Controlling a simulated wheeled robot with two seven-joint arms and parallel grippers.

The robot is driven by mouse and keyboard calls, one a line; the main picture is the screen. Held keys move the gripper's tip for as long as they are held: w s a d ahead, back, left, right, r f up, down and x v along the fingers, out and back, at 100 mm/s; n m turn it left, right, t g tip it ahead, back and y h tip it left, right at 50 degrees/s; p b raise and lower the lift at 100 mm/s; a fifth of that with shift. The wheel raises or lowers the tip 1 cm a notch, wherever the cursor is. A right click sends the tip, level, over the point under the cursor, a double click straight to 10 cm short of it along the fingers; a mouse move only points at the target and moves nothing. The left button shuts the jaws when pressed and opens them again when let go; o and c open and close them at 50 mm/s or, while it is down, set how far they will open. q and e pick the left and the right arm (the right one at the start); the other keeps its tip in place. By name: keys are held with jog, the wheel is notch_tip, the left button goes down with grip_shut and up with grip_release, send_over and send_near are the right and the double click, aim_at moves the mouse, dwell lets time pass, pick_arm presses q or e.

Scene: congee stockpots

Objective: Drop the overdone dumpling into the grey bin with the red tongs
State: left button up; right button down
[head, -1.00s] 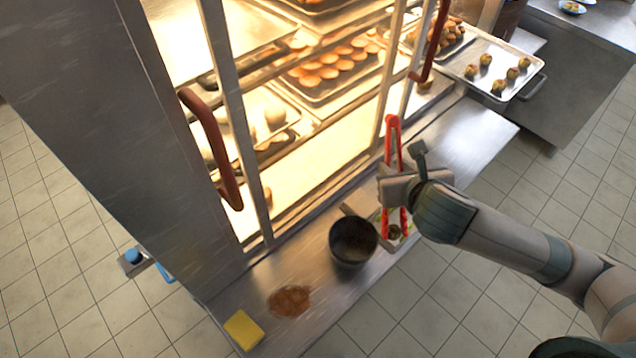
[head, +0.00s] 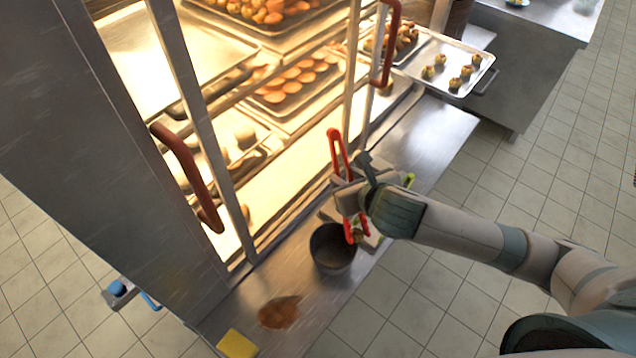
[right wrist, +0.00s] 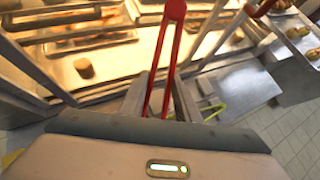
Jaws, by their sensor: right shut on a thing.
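My right gripper (head: 352,198) is shut on the red tongs (head: 336,150), which also show in the right wrist view (right wrist: 166,50). The tongs point down, their red lower ends just right of and behind the rim of the grey bin (head: 332,250). The bin stands upright on the steel ledge, its opening dark. I cannot make out the overdone dumpling; the area around the tong tips is partly hidden by my gripper. My left gripper is not in view.
The glass-fronted warming cabinet with brown handles (head: 186,170) stands close behind the ledge. A brown spill (head: 279,312) and yellow sponge (head: 237,344) lie left of the bin. A tray of dumplings (head: 418,68) is at the back right. Something yellow-green (head: 409,180) lies beside my gripper.

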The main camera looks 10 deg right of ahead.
jog(key=a+f+n+y+p, duration=0.3)
jog(key=a+f+p, duration=0.1)
jog(key=a+p, duration=0.2)
jog(key=shift+w+a+f+g, duration=0.15)
jog(key=shift+w+g, duration=0.25)
jog(key=shift+w, duration=0.05)
jog(key=shift+f, duration=0.1)
notch_tip(320, 180, down, 9)
jog(key=b, duration=1)
jog(key=c, duration=1.7)
grip_release()
